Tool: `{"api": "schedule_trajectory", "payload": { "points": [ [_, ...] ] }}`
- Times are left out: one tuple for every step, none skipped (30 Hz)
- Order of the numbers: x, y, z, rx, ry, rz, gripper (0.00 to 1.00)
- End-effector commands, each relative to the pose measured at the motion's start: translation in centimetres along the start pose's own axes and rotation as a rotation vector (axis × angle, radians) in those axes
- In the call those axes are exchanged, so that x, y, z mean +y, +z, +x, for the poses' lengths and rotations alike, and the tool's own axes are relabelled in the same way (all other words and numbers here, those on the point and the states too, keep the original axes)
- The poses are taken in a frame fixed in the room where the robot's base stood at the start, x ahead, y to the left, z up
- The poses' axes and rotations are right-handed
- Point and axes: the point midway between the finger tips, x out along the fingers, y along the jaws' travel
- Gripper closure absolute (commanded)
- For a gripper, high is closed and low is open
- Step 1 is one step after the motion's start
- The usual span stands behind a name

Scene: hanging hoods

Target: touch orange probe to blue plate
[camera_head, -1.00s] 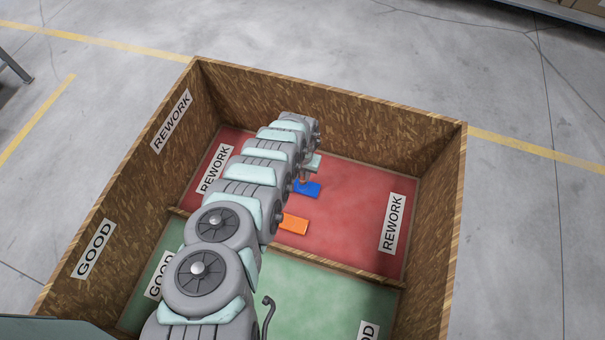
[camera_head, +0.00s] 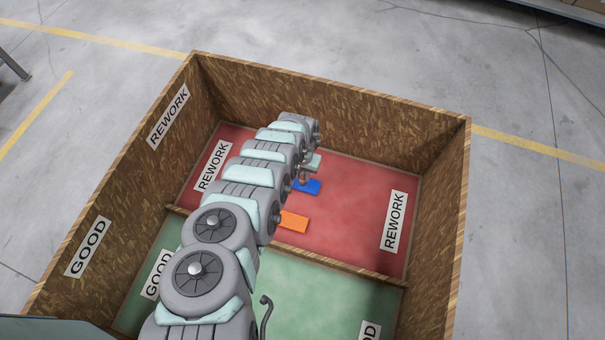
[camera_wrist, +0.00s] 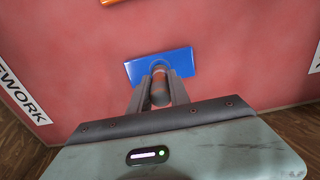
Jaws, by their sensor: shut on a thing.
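The blue plate (camera_head: 309,187) lies on the red floor of the far part of the crate. In the wrist view the blue plate (camera_wrist: 158,64) is just beyond my fingertips. My gripper (camera_wrist: 160,84) is shut on the orange probe (camera_wrist: 160,90), a short rod with orange and grey bands between the two fingers. The probe's tip overlaps the plate's near edge in the wrist view; I cannot tell if they touch. In the head view my gripper (camera_head: 304,178) is beside the plate, and the probe is mostly hidden by my arm.
An orange plate (camera_head: 294,222) lies on the red floor nearer the divider (camera_head: 340,265). Wooden crate walls (camera_head: 440,190) stand around the red and green areas. The right side of the red floor is clear.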

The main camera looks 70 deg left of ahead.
Motion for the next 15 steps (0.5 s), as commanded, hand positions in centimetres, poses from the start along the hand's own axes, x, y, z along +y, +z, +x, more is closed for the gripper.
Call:
{"api": "schedule_trajectory", "payload": {
  "points": [
    [0.01, -0.01, 0.04, 0.0, 0.0, 0.0, 1.0],
    [0.01, -0.01, 0.07, 0.0, 0.0, 0.0, 1.0],
    [0.01, -0.01, 0.11, 0.0, 0.0, 0.0, 1.0],
    [0.02, -0.01, 0.15, 0.0, 0.0, 0.0, 1.0],
    [0.02, -0.01, 0.19, 0.0, 0.0, 0.0, 1.0],
    [0.02, -0.01, 0.24, 0.0, 0.0, 0.0, 1.0],
    [0.02, -0.01, 0.28, 0.0, 0.0, 0.0, 1.0],
    [0.02, -0.01, 0.32, 0.0, 0.0, 0.0, 1.0],
    [0.02, -0.02, 0.36, 0.0, 0.0, 0.0, 1.0],
    [0.02, -0.02, 0.4, 0.0, 0.0, 0.0, 1.0],
    [0.02, -0.01, 0.44, 0.0, 0.0, 0.0, 1.0],
    [0.02, -0.01, 0.49, 0.0, 0.0, 0.0, 1.0],
    [0.02, 0.0, 0.53, 0.0, 0.0, 0.0, 1.0],
    [0.02, -0.01, 0.56, 0.0, 0.0, 0.0, 1.0],
    [0.02, 0.0, 0.62, 0.0, 0.0, 0.0, 1.0]
  ]
}}
